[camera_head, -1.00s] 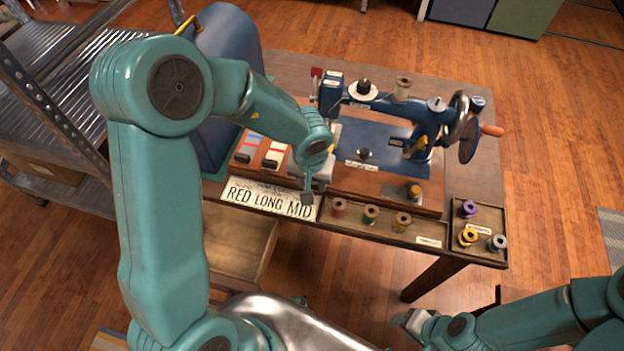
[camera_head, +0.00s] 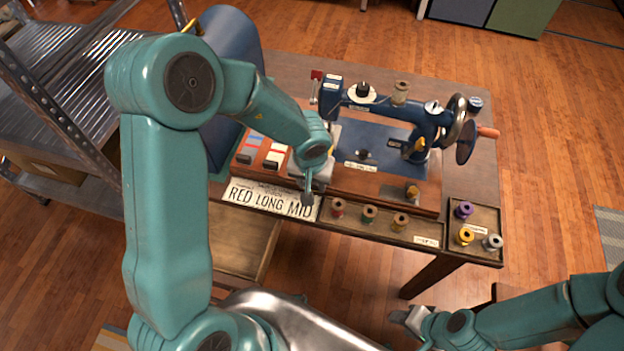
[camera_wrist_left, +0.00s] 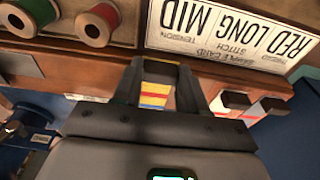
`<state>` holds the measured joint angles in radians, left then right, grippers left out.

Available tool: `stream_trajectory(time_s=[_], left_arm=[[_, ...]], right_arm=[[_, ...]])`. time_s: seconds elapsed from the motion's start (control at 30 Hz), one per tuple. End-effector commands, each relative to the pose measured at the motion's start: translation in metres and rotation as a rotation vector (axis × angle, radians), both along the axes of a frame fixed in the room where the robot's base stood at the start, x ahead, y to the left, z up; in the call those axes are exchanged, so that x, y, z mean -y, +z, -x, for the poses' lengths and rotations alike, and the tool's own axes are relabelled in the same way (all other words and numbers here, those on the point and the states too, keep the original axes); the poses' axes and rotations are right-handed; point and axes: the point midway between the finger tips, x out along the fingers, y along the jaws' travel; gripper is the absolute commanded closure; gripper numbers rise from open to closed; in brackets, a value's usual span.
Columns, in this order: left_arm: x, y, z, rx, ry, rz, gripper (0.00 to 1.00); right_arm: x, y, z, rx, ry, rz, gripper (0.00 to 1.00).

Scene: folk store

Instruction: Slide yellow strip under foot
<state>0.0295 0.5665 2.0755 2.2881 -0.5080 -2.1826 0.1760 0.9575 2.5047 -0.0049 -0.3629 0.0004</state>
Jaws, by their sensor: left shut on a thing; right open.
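In the head view, my left gripper (camera_head: 307,195) is at the front edge of the blue sewing machine's (camera_head: 385,105) wooden base, beside the right end of the card reading RED LONG MID (camera_head: 268,199). The foot under the machine's left end cannot be made out. My right gripper (camera_head: 408,318) is open and empty, low at the right, away from the table.
A front tray (camera_head: 428,241) holds red, green and yellow-brown spools. A right tray (camera_head: 487,215) holds purple, yellow and grey spools. Sliding levers (camera_head: 268,152) stand left of my left gripper. A metal shelf (camera_head: 60,90) is at far left.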

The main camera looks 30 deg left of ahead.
Motion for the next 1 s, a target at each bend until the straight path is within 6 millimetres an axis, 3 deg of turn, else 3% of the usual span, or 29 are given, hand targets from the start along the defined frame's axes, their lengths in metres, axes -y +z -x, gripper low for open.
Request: stream_trajectory(time_s=[0.7, 1.0], left_arm=[[-0.005, 0.002, -0.021, 0.0, 0.001, 0.001, 0.78], [-0.006, -0.001, -0.023, 0.0, 0.0, 0.001, 0.78]], right_arm=[[0.0, 0.03, 0.0, 0.0, 0.0, 0.0, 0.57], [0.0, 0.032, 0.0, 0.0, 0.0, 0.0, 0.57]])
